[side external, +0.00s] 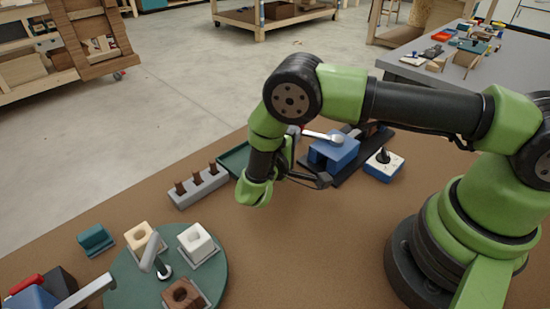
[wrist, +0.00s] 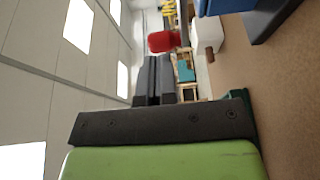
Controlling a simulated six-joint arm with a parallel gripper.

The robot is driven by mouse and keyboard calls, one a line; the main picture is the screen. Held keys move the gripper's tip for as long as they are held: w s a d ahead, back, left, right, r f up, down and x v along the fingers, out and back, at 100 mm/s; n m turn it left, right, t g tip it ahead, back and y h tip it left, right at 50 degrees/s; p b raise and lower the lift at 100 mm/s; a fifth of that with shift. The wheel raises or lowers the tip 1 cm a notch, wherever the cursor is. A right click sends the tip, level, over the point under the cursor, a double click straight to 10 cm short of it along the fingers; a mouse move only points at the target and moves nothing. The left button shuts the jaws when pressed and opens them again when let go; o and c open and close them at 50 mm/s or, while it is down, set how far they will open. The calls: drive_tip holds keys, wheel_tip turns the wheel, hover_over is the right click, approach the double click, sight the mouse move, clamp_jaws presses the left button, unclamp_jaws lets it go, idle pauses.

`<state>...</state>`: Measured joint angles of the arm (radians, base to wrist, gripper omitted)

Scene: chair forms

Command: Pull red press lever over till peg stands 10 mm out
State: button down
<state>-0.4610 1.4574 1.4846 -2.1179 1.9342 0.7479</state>
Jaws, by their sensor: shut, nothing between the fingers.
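The press looks to be the blue block (side external: 335,150) on a dark base, with a silver lever (side external: 320,136) leaning over its top. The lever's red end shows just left of it, partly hidden by my arm. In the wrist view a red knob (wrist: 163,41) lies just beyond my fingertips, close to their line; I cannot tell whether they touch it. My gripper (wrist: 153,60) is shut and empty, its dark fingers side by side. In the side view my gripper (side external: 322,180) is low in front of the blue block. I cannot make out the press's peg.
A white-and-blue block with a black knob (side external: 384,164) stands right of the press. A grey rack with brown pegs (side external: 199,187) and a green tray (side external: 236,158) lie left. A round green plate (side external: 120,272) with blocks is front left. Brown table before my base is clear.

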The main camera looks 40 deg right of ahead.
drive_tip(key=v, duration=1.1)
drive_tip(key=shift+s+a, duration=0.15)
drive_tip(key=shift+r+g, duration=0.25)
drive_tip(key=shift+g, duration=0.15)
drive_tip(key=s+d+r+m+g+y, duration=0.2)
drive_tip(key=d+r+g+y, duration=0.15)
drive_tip(key=r, duration=0.45)
drive_tip(key=s+d+r+m+g+y, duration=0.25)
drive_tip(key=r+g+y, duration=0.2)
drive_tip(key=r, duration=0.25)
drive_tip(key=s+r+m+t+y, duration=0.4)
drive_tip(key=s+r+t+y, duration=0.5)
drive_tip(key=s+y, duration=0.25)
drive_tip(key=w+a+f+n+g+h, duration=0.35)
drive_tip(key=w+f+n+h, duration=1.05)
drive_tip(key=n, duration=1.3)
drive_tip(key=w+d+f+y, duration=0.2)
drive_tip(key=w+d+f, duration=0.4)
drive_tip(key=d+f, duration=0.2)
drive_tip(key=shift+w+d, duration=0.35)
drive_tip(key=shift+d, duration=0.55)
